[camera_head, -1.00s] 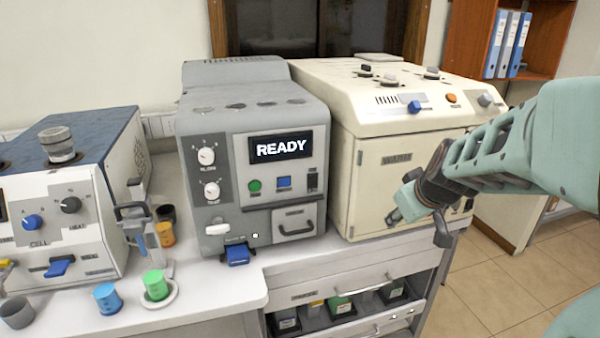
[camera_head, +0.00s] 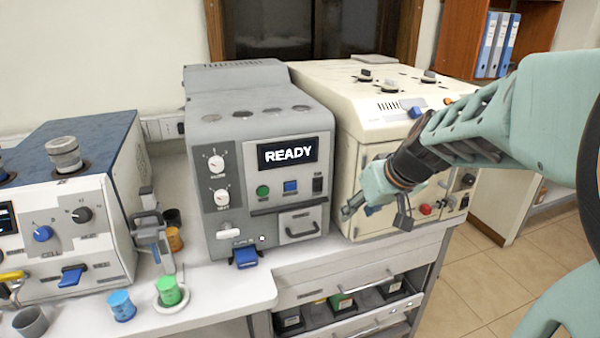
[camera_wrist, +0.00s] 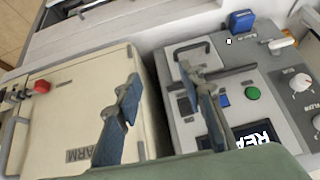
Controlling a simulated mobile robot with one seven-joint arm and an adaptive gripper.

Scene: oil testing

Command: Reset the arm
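My gripper (camera_head: 374,217) hangs in front of the cream machine (camera_head: 352,150) in the head view, pointing down and left, near the gap beside the grey machine. In the wrist view my gripper (camera_wrist: 160,82) shows two fingers spread apart with nothing between them. One finger overlaps the cream machine (camera_wrist: 75,115), the other the grey machine (camera_wrist: 225,75). I cannot tell how far the fingers are from either machine. My arm (camera_head: 475,135) reaches in from the right.
The grey machine (camera_head: 258,110) shows READY. A white-and-blue machine (camera_head: 75,190) stands at left, with a blue cup (camera_head: 121,306), a green cup (camera_head: 167,291) and a grey cup (camera_head: 30,321) on the counter (camera_head: 215,292). Drawers (camera_head: 325,285) sit below. Open floor (camera_head: 480,285) lies at right.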

